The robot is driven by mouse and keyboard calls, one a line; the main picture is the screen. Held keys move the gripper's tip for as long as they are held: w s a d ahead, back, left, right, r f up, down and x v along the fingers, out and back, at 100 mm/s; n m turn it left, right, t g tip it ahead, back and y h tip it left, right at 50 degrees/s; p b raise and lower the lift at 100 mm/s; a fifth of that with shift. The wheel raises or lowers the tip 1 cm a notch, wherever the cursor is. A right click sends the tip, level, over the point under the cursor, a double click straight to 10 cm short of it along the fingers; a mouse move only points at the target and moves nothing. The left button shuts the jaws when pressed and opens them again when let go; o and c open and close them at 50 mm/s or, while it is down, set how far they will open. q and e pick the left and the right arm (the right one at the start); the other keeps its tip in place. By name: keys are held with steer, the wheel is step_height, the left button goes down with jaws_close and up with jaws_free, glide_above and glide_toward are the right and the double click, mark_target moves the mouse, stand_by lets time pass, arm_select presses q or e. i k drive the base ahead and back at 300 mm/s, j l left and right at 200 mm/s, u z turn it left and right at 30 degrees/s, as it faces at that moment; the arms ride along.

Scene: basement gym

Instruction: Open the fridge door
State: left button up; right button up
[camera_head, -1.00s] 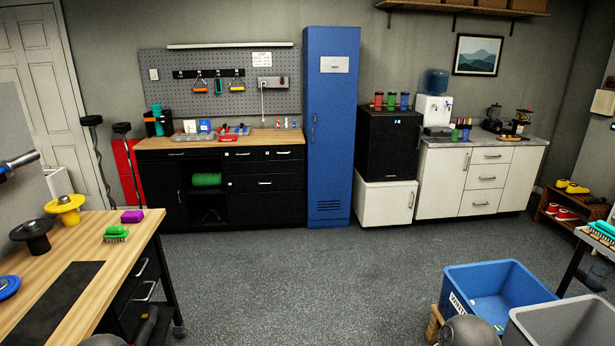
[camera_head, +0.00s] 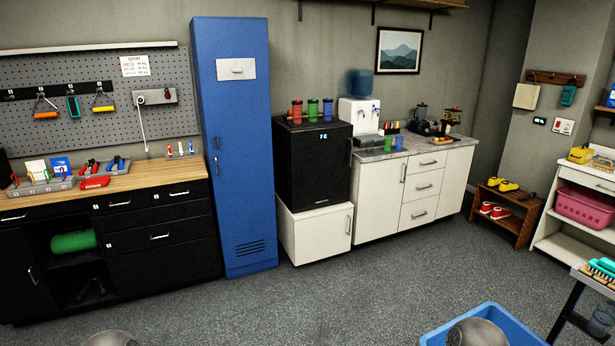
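The fridge (camera_head: 315,170) is a small black box with a lit display near its top and a vertical handle (camera_head: 350,152) on its right side. Its door is closed. It stands on a white cabinet (camera_head: 320,236) between the blue locker and the white counter. Several cups, including a red one (camera_head: 297,111) and a green one (camera_head: 313,110), stand on top. Parts of my arms, rounded and grey, show at the bottom edge. Neither gripper's fingers are in view.
Open grey floor (camera_head: 350,290) lies before the fridge. A blue bin (camera_head: 500,318) is at the bottom right. A tall blue locker (camera_head: 235,150) stands left of the fridge, and a white counter (camera_head: 415,192) with a water dispenser (camera_head: 358,112) stands right.

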mark_target(320, 159)
steer(key=i+z, duration=0.1)
steer(key=i, duration=0.95)
steer(key=i+j+z, duration=0.1)
steer(key=i, duration=0.95)
steer(key=i+z, duration=0.15)
steer(key=i, duration=0.6)
